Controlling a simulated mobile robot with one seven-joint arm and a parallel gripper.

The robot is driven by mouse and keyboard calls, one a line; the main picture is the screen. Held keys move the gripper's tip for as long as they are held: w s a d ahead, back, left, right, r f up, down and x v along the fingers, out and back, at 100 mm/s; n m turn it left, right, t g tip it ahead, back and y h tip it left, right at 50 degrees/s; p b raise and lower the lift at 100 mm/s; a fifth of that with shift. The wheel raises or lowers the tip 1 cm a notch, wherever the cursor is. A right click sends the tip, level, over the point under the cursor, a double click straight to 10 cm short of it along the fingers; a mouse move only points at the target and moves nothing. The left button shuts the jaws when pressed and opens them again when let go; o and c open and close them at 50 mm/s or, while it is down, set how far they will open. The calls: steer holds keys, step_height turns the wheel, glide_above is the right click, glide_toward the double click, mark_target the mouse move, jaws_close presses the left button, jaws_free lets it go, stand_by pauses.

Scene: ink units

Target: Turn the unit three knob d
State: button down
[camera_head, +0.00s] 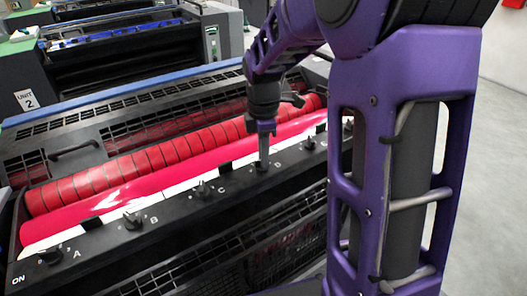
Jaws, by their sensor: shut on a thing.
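The near ink unit has a black front rail (170,212) with a row of knobs lettered from A at the left. Knob d (262,166) sits beside the letter D, right of the rail's middle. My gripper (263,152) points down from above and is shut on knob d. The jaws hide most of the knob, so its pointer angle cannot be told. Knob c (202,190), knob b (132,220) and knob a (50,256) stand free to the left. One more knob (308,143) stands to the right. No unit three sign is readable.
Red rollers (150,165) lie just behind the rail, with a black grille (110,122) beyond. A sign reading unit 2 (25,100) marks the unit behind. My purple arm covers the right side. Grey floor (492,130) is clear at the far right.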

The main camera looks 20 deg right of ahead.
steer(key=shift+n, duration=0.6)
steer(key=c, duration=0.9)
jaws_free()
steer(key=shift+r, duration=0.1)
step_height(320, 180, up, 17)
steer(key=p, duration=0.2)
steer(key=shift+r, duration=0.15)
